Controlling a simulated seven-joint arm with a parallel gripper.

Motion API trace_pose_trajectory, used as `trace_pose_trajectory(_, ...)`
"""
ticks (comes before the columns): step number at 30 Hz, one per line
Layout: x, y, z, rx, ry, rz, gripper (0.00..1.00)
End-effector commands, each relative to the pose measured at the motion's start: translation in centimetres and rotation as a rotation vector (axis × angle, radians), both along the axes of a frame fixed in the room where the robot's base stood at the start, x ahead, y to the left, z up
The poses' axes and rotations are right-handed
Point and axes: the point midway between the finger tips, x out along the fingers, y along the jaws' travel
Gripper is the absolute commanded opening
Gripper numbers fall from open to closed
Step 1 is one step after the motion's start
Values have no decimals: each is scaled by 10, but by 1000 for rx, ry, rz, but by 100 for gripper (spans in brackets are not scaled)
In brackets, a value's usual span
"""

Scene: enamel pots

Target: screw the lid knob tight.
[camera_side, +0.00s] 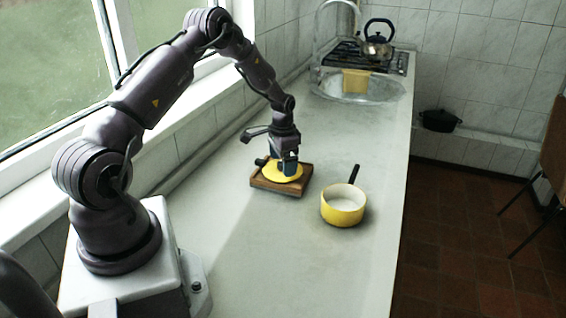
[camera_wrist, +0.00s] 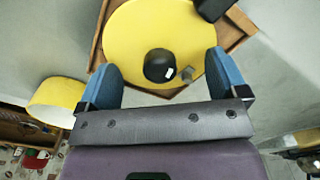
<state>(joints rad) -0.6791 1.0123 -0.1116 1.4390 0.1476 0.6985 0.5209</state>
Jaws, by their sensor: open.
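The yellow lid (camera_side: 283,172) lies flat in a wooden tray (camera_side: 264,186) on the counter. In the wrist view the lid (camera_wrist: 150,32) fills the upper middle, with its round black knob (camera_wrist: 158,65) near the centre. In the side view my gripper (camera_side: 289,168) hides the knob. How tight the knob sits cannot be told.
A yellow pot (camera_side: 343,207) with a dark handle stands right of the tray; it also shows in the wrist view (camera_wrist: 56,101). A dark object (camera_wrist: 213,8) sits at the tray's edge. A sink (camera_side: 357,90) and kettle (camera_side: 377,42) are far back. The front counter is clear.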

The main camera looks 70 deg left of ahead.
Motion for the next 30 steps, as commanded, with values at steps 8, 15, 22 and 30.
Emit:
trace_pose_trajectory(8,0,0,13,1,-1,4,92)
trace_pose_trajectory(15,0,-1,14,2,1,347,92)
trace_pose_trajectory(22,0,-1,13,1,0,738,92)
trace_pose_trajectory(30,0,-1,13,1,0,983,92)
